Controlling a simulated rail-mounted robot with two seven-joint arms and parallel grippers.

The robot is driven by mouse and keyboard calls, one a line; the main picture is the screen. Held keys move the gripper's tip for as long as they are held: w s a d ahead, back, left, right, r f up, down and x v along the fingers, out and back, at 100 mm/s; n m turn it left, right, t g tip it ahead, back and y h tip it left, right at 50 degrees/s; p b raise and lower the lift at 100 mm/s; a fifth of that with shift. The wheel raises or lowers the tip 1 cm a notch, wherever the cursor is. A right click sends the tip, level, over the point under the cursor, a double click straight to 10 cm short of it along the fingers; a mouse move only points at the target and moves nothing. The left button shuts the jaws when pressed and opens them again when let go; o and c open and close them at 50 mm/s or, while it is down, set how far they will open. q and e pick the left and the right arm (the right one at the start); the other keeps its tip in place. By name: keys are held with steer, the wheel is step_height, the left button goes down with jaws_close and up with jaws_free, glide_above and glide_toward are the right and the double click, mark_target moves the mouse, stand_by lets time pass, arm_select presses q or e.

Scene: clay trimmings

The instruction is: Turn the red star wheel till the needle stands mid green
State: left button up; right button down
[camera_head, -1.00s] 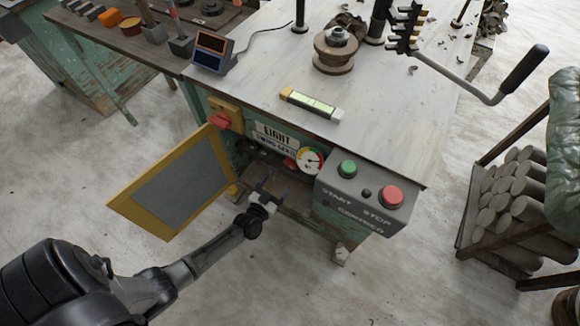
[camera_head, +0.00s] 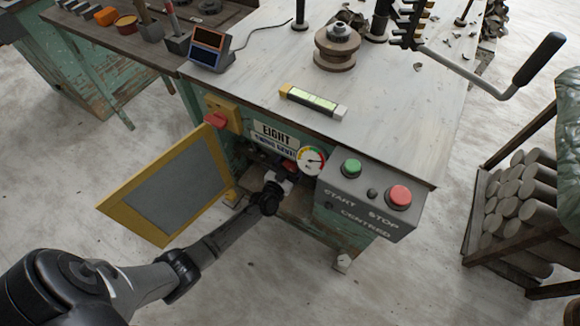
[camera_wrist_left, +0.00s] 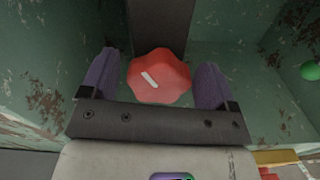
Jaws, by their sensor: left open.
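The red star wheel (camera_wrist_left: 158,80) sits between my left gripper's fingers in the left wrist view, with a white mark on its face. In the head view only a bit of its red (camera_head: 289,166) shows past my gripper. My left gripper (camera_head: 287,172) reaches into the open front of the green cabinet. In the left wrist view its purple fingers (camera_wrist_left: 159,70) are open on either side of the wheel, with slight gaps visible. The round gauge (camera_head: 312,160) is just right of the gripper; its dark needle seems to point right, but its exact reading is too small to tell.
A yellow-framed door (camera_head: 118,208) hangs open left of my forearm. The grey control box (camera_head: 345,187) with green and red buttons stands close right of the gauge. A yellow box with a red knob (camera_head: 216,119) is above left. Open floor lies in front.

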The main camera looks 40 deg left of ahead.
arm_select(q)
steer(key=c, duration=0.9)
steer(key=shift+n, duration=0.3)
